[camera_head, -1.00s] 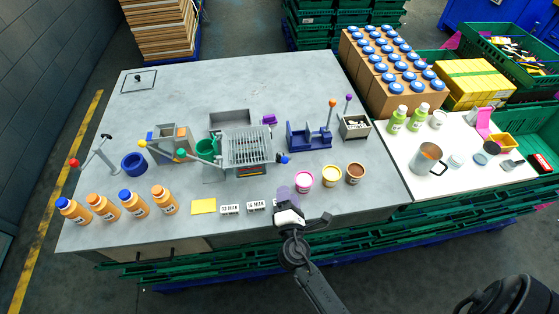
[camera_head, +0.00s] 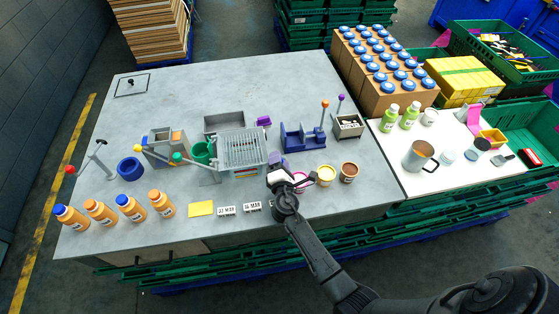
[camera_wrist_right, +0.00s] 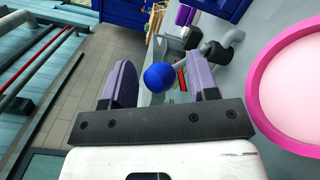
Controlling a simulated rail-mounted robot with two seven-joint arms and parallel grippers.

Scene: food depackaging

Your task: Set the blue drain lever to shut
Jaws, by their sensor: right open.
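The blue ball knob of the drain lever (camera_wrist_right: 160,77) shows in the right wrist view between the two purple fingers, with a gap on either side. In the head view the knob is hidden behind my right gripper (camera_head: 279,162). That gripper is open, at the front right corner of the grey drain rack (camera_head: 242,150). In the right wrist view its fingers (camera_wrist_right: 162,84) stand apart on both sides of the knob. I cannot tell how deep the knob sits between them. My left gripper is not in view.
A pink-rimmed tub (camera_wrist_right: 262,85) is close to the right finger; yellow (camera_head: 326,176) and brown (camera_head: 348,172) tubs stand farther right. A blue stand (camera_head: 302,137) is behind them. Date blocks (camera_head: 227,210) and a yellow sponge (camera_head: 201,208) lie in front left.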

